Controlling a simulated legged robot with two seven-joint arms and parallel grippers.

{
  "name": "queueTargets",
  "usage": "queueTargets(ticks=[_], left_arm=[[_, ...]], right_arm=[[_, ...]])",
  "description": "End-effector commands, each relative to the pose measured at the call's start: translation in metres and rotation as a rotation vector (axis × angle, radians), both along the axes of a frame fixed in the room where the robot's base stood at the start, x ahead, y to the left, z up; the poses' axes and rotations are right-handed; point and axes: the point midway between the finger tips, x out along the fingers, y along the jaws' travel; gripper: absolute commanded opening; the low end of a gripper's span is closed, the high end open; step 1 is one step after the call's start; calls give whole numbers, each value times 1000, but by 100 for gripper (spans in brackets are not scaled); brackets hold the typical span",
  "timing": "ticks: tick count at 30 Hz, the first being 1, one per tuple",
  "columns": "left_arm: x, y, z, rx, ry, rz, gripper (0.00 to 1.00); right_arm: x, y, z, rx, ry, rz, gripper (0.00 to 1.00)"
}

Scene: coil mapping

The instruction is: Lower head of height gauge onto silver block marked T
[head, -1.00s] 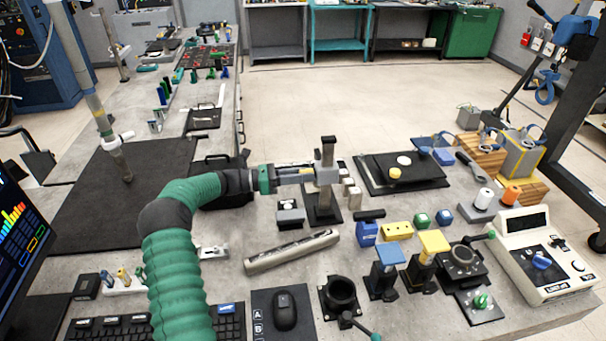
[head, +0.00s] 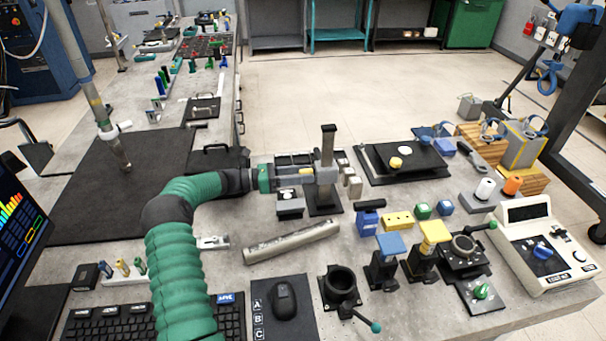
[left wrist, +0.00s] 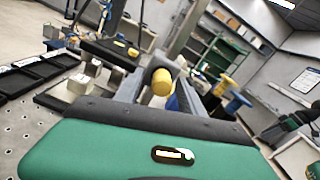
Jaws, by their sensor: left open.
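The height gauge (head: 328,145) stands upright, a dark column on a dark base. A grey part, either its head or my fingers, crosses the column low down; I cannot separate them. My left gripper (head: 322,175) reaches in from the left and is open at the column. In the left wrist view its fingers (left wrist: 160,100) lie apart, with a yellow round-ended part (left wrist: 161,82) between them. Small silver blocks (head: 354,188) stand just right of the gauge; silver blocks also show in the left wrist view (left wrist: 79,84). No T is legible. My right gripper is out of view.
A silver cylinder (head: 290,243) lies in front of the gauge. A black plate (head: 425,160) lies behind right. Blue and yellow stands (head: 391,244), a black ring holder (head: 340,288) and a beige instrument (head: 540,250) fill the front right. A dark mat (head: 90,200) lies left.

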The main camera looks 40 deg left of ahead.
Motion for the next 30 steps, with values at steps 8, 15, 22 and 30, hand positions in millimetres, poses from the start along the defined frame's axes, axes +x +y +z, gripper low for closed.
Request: queueTargets(ticks=[8,15,22,30], left_arm=[[-39,35,-3,0,1,4,46],[-54,47,-3,-2,2,2,46],[-54,47,-2,-2,2,1,37],[-54,47,34,-1,1,1,2]], right_arm=[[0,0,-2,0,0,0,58],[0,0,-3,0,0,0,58],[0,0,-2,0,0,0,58],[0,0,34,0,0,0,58]])
